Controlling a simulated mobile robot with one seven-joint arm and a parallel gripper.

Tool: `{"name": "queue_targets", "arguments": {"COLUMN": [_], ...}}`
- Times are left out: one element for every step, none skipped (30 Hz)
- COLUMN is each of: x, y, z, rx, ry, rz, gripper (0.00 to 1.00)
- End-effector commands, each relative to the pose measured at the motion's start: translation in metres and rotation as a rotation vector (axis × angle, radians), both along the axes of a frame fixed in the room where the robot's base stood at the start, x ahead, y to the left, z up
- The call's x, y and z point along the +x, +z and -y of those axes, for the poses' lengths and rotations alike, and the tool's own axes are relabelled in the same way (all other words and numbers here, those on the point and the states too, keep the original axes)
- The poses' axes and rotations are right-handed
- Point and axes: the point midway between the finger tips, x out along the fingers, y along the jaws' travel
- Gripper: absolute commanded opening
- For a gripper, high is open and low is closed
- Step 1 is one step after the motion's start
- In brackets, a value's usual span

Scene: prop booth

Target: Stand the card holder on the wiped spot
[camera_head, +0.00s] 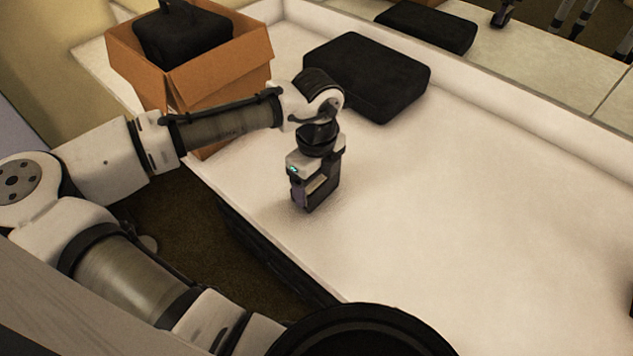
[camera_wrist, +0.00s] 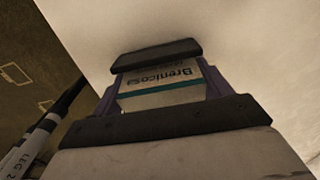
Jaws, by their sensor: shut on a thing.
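My gripper (camera_head: 314,192) points down low over the white tabletop (camera_head: 430,230), near its left edge. It is shut on the card holder, a purple piece with a white card bearing dark print and a teal stripe. In the wrist view the card holder (camera_wrist: 162,88) sits between the two dark fingers of my gripper (camera_wrist: 160,90). In the head view only a purple sliver of the card holder (camera_head: 299,194) shows beside the fingers. I cannot tell whether its underside touches the table. No wiped spot stands out clearly from the rest of the white surface.
An open cardboard box (camera_head: 215,72) with a black item inside stands at the back left. A black padded block (camera_head: 367,75) lies behind my gripper. Another black case (camera_head: 427,26) lies beyond the raised rim. The table's middle and right are mostly clear.

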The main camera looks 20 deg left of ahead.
Motion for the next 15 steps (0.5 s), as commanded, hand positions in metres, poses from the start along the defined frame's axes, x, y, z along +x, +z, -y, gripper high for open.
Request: {"name": "queue_targets", "arguments": {"x": [-0.0003,-0.0002,-0.0001,-0.0001,0.0000,0.0000,0.0000,0.0000,0.0000,0.0000,0.0000,0.0000,-0.0001,-0.0001,-0.0001], "y": [-0.0056,-0.0076,-0.0093,-0.0099,-0.0101,-0.0100,-0.0099,-0.0098,-0.0098,-0.0098,-0.0102,-0.0112,-0.0123,-0.0134,-0.0129], "z": [-0.0001,0.0000,0.0001,0.0001,0.0001,0.0001,0.0000,0.0000,0.0000,0.0000,0.0001,0.0001,0.0002,0.0002,0.0000], "rx": [0.001,0.000,0.000,0.000,0.000,0.000,0.000,0.000,0.000,0.000,0.000,-0.001,-0.001,-0.001,0.000], "ry": [0.000,0.000,0.000,0.000,0.000,0.000,0.000,0.000,0.000,0.000,0.000,0.000,0.000,0.000,0.000], "rz": [-0.001,-0.001,0.000,0.000,0.001,0.001,0.001,0.001,0.001,0.001,0.001,0.001,0.001,0.001,0.000], "gripper": [0.51,0.51,0.51,0.51,0.51,0.51,0.51,0.51,0.51,0.51,0.51,0.51,0.51,0.51,0.81]}}
